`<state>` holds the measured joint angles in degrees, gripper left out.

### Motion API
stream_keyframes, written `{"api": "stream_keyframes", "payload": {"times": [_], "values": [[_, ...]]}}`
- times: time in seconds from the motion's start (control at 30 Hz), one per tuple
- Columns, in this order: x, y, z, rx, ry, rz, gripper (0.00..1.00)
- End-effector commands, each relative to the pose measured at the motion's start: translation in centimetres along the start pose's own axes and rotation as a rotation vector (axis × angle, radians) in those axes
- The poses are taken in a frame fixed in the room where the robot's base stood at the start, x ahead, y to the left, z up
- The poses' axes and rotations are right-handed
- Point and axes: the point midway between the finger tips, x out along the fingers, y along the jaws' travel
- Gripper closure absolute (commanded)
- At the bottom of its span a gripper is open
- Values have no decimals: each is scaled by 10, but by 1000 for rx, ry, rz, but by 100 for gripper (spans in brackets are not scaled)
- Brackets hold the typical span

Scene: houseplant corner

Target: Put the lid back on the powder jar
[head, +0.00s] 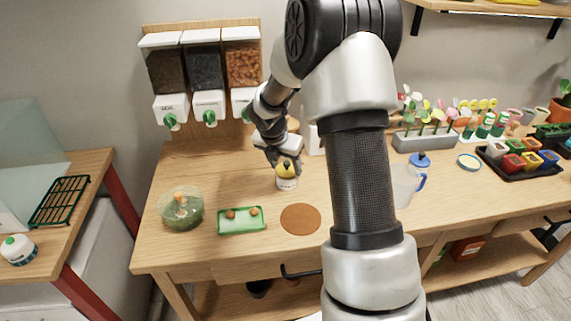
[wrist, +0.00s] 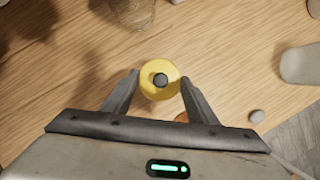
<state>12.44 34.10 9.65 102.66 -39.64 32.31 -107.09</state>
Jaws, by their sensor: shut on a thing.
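The yellow lid (head: 286,168) with its dark knob is between the fingers of my gripper (head: 284,163). In the wrist view the lid (wrist: 152,92) sits between the two fingertips of my gripper (wrist: 160,82), which is shut on it. The small white powder jar (head: 287,184) stands on the wooden bench directly under the lid in the head view. The lid appears at the jar's mouth; I cannot tell whether it rests fully on the rim. The wrist view hides the jar beneath the lid.
A green tray (head: 241,228) with small brown items, a clear bowl (head: 181,222) and a brown round mat (head: 301,205) lie in front. Dispensers (head: 207,68) hang behind. A jug (head: 403,186) stands to the right, partly behind my arm. A glass (wrist: 131,12) shows at the wrist view's top.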

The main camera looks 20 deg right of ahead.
Motion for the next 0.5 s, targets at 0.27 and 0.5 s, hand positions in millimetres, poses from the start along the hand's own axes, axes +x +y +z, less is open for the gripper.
{"api": "stream_keyframes", "payload": {"times": [0.27,0.5], "values": [[0,0,0,0,0,0,68],[0,0,0,1,0,0,25]]}}
